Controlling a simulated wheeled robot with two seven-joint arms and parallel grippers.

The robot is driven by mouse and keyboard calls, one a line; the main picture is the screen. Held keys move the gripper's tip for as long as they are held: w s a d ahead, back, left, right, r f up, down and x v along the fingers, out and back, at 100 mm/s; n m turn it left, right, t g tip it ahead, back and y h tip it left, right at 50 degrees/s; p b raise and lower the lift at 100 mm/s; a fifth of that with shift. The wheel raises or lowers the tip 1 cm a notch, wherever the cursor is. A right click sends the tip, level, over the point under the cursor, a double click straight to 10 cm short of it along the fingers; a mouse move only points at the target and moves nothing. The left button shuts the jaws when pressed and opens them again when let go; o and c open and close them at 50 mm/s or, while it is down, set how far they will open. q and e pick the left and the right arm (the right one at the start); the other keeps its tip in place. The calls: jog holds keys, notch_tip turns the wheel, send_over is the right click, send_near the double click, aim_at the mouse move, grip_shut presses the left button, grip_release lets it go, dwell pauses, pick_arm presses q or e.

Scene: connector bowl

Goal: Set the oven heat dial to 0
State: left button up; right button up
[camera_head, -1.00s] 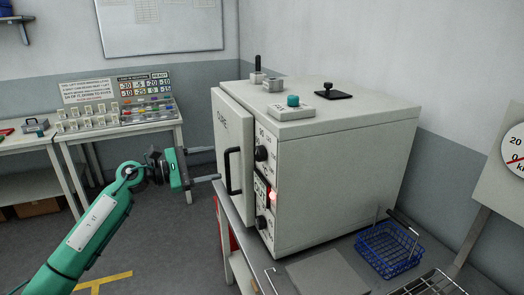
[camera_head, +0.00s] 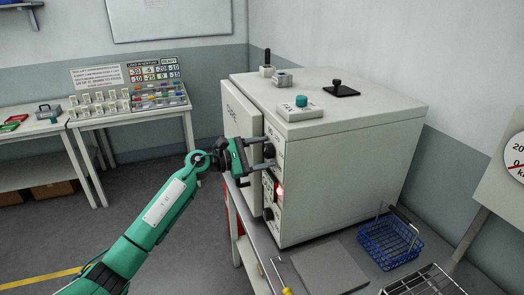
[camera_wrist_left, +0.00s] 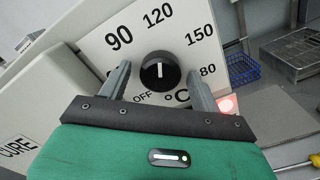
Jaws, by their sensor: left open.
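The oven (camera_head: 350,150) is a white box on a grey bench. Its upper black heat dial (camera_head: 269,151) shows on the front. In the left wrist view the dial (camera_wrist_left: 160,71) has a white pointer line, upright in the picture, and is ringed by 90, 120, 150, a partly covered 180 and OFF. No 0 mark is readable as a separate setting. My left gripper (camera_head: 262,153) is open at the dial; in the wrist view its fingers (camera_wrist_left: 163,76) stand on either side with gaps. My right gripper is not in view.
A lower black dial (camera_head: 268,214) and a lit red lamp (camera_head: 280,190) sit below. The oven door (camera_head: 240,115), marked CURE, is left of the dials. A blue wire basket (camera_head: 390,242) and a grey plate (camera_head: 330,268) lie on the bench.

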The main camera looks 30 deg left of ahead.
pick_arm(q)
jog(key=shift+c, duration=0.2)
jog(key=c, duration=0.9)
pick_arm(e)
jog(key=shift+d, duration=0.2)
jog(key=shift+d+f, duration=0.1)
